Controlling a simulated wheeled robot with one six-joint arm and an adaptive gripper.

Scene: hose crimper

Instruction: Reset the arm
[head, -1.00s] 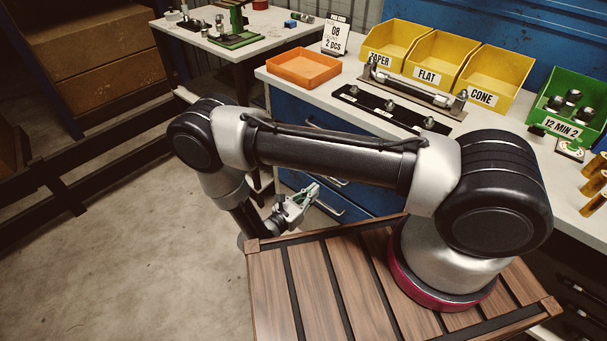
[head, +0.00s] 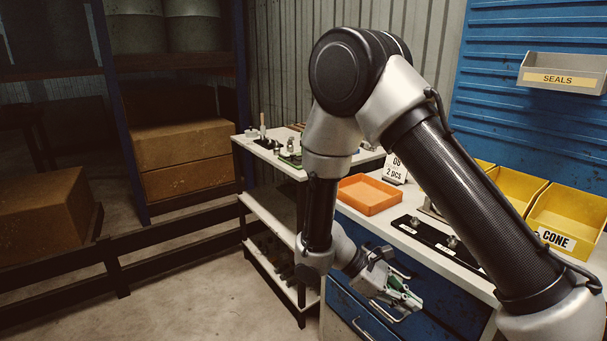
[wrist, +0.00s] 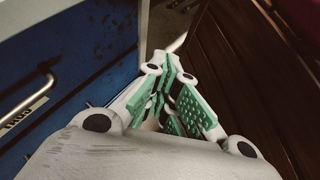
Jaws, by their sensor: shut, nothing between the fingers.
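My gripper (head: 398,296) hangs in front of the blue drawers of the workbench in the head view, with my arm bent high above it. The wrist view shows its green-padded fingers (wrist: 167,100) closed together with nothing between them. The gripper is between the blue drawer front (wrist: 60,75) on the left and a dark brown wooden surface (wrist: 245,80) on the right. It appears apart from both, though the exact gap is hard to tell.
The workbench carries an orange tray (head: 368,195), a black strip with fittings (head: 432,236) and yellow bins (head: 566,215). A smaller white table (head: 268,150) stands behind. Drawer handles (wrist: 30,105) stick out beside the gripper. Floor at left is clear up to a low black rail (head: 170,232).

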